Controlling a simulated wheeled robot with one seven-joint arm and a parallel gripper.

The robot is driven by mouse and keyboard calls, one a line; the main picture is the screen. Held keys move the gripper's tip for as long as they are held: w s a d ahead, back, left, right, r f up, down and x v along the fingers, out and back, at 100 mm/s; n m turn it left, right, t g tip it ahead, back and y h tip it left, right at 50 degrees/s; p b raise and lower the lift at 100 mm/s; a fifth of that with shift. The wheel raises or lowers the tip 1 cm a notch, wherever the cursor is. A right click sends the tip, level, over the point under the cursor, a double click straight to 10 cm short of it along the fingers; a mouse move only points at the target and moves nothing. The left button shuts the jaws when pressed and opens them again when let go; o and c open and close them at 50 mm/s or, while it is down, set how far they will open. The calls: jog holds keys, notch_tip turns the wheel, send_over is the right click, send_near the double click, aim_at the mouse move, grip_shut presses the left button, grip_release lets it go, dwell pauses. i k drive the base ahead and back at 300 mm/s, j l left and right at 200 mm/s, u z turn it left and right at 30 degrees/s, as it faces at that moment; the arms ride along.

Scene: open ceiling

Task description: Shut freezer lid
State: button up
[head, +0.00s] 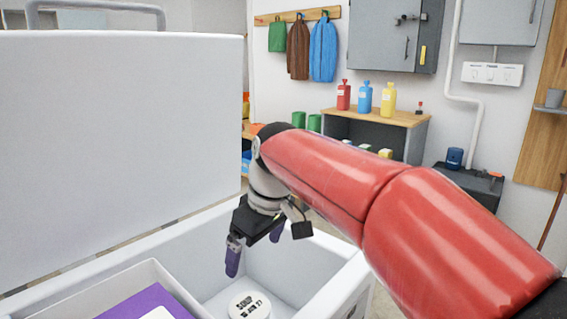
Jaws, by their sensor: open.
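The white chest freezer (330,302) stands in front of me. Its lid (118,130) is raised upright on the left side of the view. My gripper (255,262) is over the open freezer, pointing down, with its purple-tipped fingers apart and nothing visible between them. It is to the right of the lid and apart from it. Inside the freezer, a round white tub marked "SOUP" (249,304) sits below the gripper.
A white basket (150,275) at the near left of the freezer holds a purple item (152,303). Behind stands a wooden-topped shelf (375,116) with red, blue and yellow bottles. Coats and a grey cabinet (392,38) hang on the far wall.

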aim_at(109, 139)
jog(key=k, duration=0.95)
